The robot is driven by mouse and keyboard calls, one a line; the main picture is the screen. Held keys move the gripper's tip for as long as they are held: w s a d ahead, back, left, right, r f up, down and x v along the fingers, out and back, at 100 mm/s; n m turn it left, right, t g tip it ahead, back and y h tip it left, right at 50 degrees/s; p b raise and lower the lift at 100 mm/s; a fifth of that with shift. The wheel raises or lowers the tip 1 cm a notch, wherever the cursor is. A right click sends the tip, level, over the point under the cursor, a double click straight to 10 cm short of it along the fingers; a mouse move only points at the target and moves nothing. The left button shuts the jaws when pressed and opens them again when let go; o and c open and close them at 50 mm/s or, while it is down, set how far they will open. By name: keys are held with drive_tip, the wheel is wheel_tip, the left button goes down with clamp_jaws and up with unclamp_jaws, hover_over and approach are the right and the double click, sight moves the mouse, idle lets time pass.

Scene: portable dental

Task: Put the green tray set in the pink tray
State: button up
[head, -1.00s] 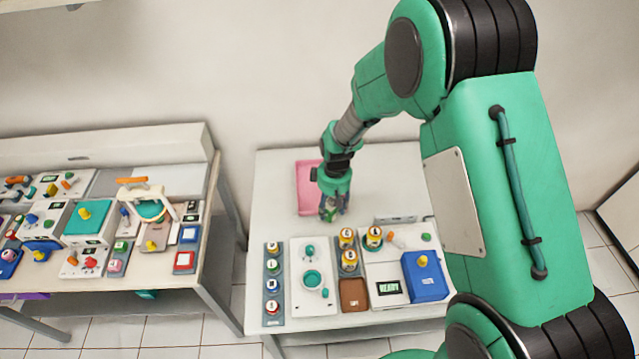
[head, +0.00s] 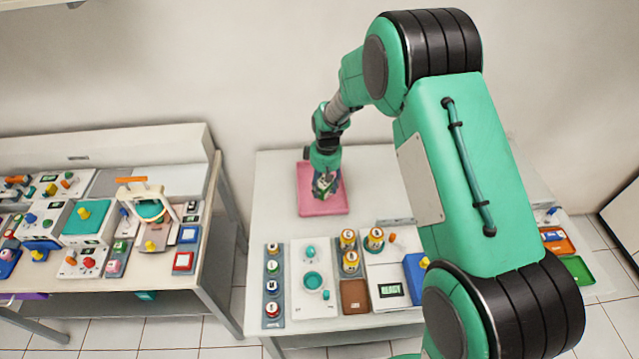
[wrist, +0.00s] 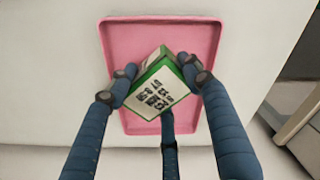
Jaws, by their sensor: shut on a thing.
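The pink tray (head: 310,204) lies flat on the white table's back left part in the head view. It also shows in the wrist view (wrist: 120,45), with a raised rim. My gripper (head: 325,190) is over the tray. In the wrist view my gripper (wrist: 160,80) has its fingers shut around a small green and white box (wrist: 158,88), the green tray set, with black printed marks on its face. The box is tilted and appears over the middle of the tray. I cannot tell whether it touches the tray's floor.
A second table (head: 215,255) full of devices stands at left. The table is clear around the tray.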

sight(320, 181)
drive_tip(key=shift+w+a+f+b, duration=0.1)
drive_tip(key=shift+w+a, duration=0.05)
drive_tip(key=shift+w, duration=0.75)
drive_tip(key=shift+w+a+f+b, duration=0.1)
drive_tip(key=shift+w+a, duration=0.1)
drive_tip(key=shift+w, duration=0.75)
drive_tip(key=shift+w+a+b, duration=0.1)
drive_tip(key=shift+w+a, duration=0.05)
drive_tip(key=shift+w, duration=0.75)
drive_tip(key=shift+f, duration=0.1)
drive_tip(key=shift+f+b, duration=0.45)
drive_tip(key=shift+f, duration=1.25)
drive_tip(key=o, duration=1.3)
drive_tip(key=shift+f, duration=0.1)
drive_tip(key=r, duration=0.4)
drive_tip(key=r+p, duration=0.1)
drive_tip(key=r, duration=0.3)
drive_tip(key=r+p, duration=0.1)
drive_tip(key=r, duration=0.3)
drive_tip(key=shift+s+d+r, duration=0.1)
drive_tip(key=shift+s+d, duration=0.1)
drive_tip(key=shift+s, duration=0.05)
